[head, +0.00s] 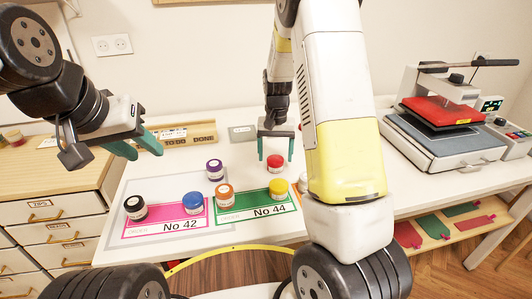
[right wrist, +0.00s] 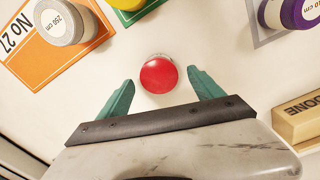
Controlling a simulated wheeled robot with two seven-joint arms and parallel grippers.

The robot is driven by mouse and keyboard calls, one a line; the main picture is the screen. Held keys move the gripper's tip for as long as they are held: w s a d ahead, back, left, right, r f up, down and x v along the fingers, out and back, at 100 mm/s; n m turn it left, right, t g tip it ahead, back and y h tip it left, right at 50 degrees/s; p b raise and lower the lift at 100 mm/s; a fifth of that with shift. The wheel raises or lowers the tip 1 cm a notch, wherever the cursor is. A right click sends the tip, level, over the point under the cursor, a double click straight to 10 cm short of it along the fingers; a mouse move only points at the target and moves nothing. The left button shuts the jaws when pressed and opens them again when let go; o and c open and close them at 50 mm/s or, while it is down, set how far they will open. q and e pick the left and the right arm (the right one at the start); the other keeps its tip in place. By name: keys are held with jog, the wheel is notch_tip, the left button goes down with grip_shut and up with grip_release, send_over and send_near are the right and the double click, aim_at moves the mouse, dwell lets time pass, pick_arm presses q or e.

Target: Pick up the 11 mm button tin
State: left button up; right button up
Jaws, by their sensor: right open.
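A red-lidded tin (head: 275,162) stands on the white table behind the green No 44 card. In the right wrist view the red tin (right wrist: 158,75) is seen from above, between and slightly beyond the fingertips. No size can be read on it, so I cannot tell whether it is the 11 mm button tin. My right gripper (head: 276,155) points down over it, open; its teal fingers (right wrist: 158,84) lie either side of the tin with gaps on both sides. My left gripper (head: 136,146) is raised at the left, open and empty.
Black (head: 136,207), blue (head: 192,201), orange (head: 225,194), purple (head: 214,169) and yellow (head: 278,187) containers stand nearby. A grey one (right wrist: 63,20) stands on an orange card. A wooden DONE block (right wrist: 298,117) and a heat press (head: 440,125) are also near.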

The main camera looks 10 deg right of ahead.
jog(key=shift+s+f, duration=0.1)
jog(key=shift+f, duration=1.2)
jog(key=c, duration=1.5)
